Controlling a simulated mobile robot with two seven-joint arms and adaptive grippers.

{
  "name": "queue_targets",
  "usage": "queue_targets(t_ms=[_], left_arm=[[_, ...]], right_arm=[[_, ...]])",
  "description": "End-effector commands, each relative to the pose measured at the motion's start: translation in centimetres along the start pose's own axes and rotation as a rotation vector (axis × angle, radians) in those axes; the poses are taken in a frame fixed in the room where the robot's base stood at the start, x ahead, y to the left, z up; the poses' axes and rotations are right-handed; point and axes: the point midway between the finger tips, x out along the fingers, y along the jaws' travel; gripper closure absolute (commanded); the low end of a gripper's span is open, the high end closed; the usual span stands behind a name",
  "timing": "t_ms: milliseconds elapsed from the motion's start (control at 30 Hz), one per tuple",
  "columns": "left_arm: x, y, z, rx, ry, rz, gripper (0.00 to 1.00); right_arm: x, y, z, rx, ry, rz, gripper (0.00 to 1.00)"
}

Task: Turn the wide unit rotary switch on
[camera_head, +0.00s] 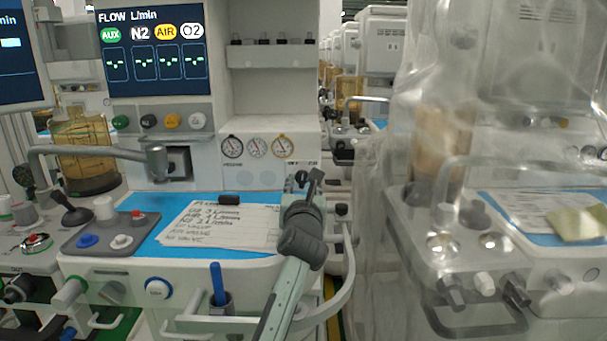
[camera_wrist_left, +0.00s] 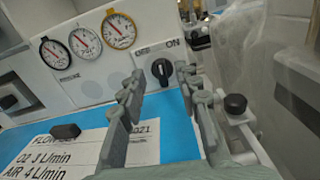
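The rotary switch (camera_wrist_left: 161,71) is a round black knob on the white front panel in the left wrist view. OFF is printed at its upper left and ON at its upper right. Its grip bar looks near upright; I cannot tell its exact setting. My left gripper (camera_wrist_left: 160,78) is open and empty, with one finger on each side of the knob in this view. I cannot tell whether they touch it. In the head view my left gripper (camera_head: 311,184) is in front of the panel and largely hides the switch. My right gripper is not in view.
Three round gauges (camera_head: 257,147) sit left of the switch. Papers (camera_head: 222,226) and a small black object (camera_head: 229,200) lie on the blue work surface (camera_head: 150,244). A rail with a black knob (camera_wrist_left: 236,103) is close to the right finger. A plastic-covered cart (camera_head: 400,250) stands at right.

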Motion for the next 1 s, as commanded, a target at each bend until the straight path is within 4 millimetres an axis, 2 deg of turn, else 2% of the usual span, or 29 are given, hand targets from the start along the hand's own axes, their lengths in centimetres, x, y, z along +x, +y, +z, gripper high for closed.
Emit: queue_targets(t_ms=[100,300,667,933,1000], left_arm=[[2.1,0.0,0.1,0.004,-0.001,0.000,0.67],[4.6,0.0,0.1,0.005,-0.001,0.001,0.67],[5.4,0.1,0.1,0.004,-0.002,0.001,0.67],[5.4,0.1,0.0,0.004,-0.002,0.001,0.98],[5.4,0.1,0.0,0.005,-0.002,0.001,1.00]], right_arm=[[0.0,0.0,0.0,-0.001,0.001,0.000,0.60],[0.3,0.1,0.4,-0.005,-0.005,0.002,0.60],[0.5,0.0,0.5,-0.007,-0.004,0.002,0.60],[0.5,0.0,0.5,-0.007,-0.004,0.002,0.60],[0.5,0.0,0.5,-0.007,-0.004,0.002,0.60]])
